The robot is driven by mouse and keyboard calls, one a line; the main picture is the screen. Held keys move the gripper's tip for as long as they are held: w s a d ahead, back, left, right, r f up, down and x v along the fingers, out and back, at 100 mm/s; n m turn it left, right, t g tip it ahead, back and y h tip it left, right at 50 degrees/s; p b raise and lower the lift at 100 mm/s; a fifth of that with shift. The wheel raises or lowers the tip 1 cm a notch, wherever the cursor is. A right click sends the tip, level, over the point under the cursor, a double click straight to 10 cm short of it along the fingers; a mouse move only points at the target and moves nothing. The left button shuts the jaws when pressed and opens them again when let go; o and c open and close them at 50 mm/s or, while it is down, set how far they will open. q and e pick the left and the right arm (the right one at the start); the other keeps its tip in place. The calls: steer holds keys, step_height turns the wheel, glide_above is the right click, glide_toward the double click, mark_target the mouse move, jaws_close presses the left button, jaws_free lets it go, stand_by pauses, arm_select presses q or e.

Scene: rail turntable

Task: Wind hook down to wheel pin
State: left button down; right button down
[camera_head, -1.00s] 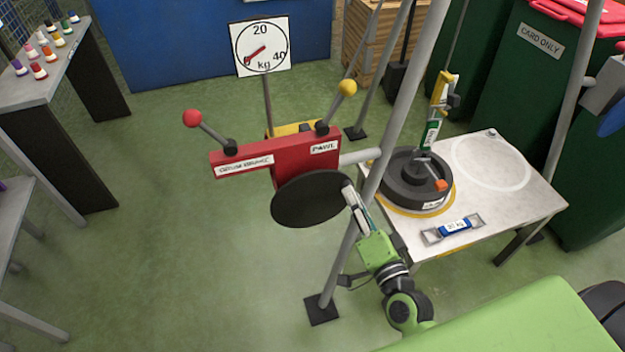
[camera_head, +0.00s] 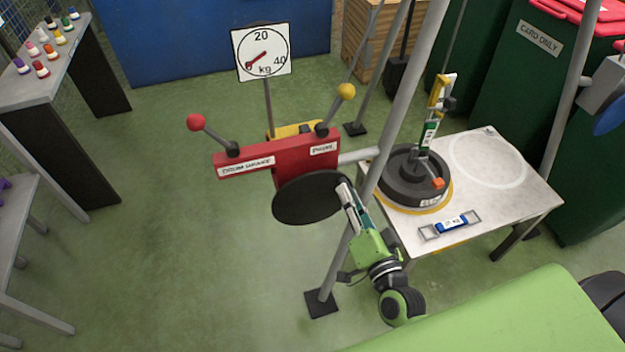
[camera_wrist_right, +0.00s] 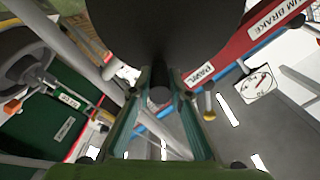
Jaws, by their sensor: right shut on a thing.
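My right gripper (camera_head: 350,198) is at the right edge of the dark round disc (camera_head: 305,201) on the red drum brake unit. In the right wrist view it is shut on a dark crank handle (camera_wrist_right: 158,97), with the disc (camera_wrist_right: 165,25) just above. The hook assembly, with a yellow part (camera_head: 439,93) and a green-and-white labelled part (camera_head: 430,131), hangs over the dark wheel (camera_head: 405,190). Its lower end is near the wheel's middle; I cannot tell whether it touches the pin. My left gripper is not in view.
The wheel lies on a pale table (camera_head: 500,205) beside a blue-labelled level (camera_head: 451,226). A grey pole (camera_head: 352,240) stands close to my right arm. The red brake unit (camera_head: 290,158) has red and yellow knobs. A kg dial (camera_head: 263,52) reads near zero.

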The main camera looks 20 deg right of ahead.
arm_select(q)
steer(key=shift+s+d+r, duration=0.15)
arm_select(e)
steer(key=shift+w+r, duration=0.1)
steer(key=shift+r, duration=0.35)
steer(key=shift+a+r+p, duration=0.1)
steer(key=shift+p, duration=0.25)
steer(key=shift+a+r+n+p, duration=0.2)
steer(key=shift+a+n+p, duration=0.05)
steer(key=shift+n+p, duration=0.3)
steer(key=shift+r, duration=0.1)
steer(key=shift+a+r+n+p, duration=0.15)
steer(key=shift+a+n+p, duration=0.05)
steer(key=shift+n+p, duration=0.25)
steer(key=shift+a, duration=0.1)
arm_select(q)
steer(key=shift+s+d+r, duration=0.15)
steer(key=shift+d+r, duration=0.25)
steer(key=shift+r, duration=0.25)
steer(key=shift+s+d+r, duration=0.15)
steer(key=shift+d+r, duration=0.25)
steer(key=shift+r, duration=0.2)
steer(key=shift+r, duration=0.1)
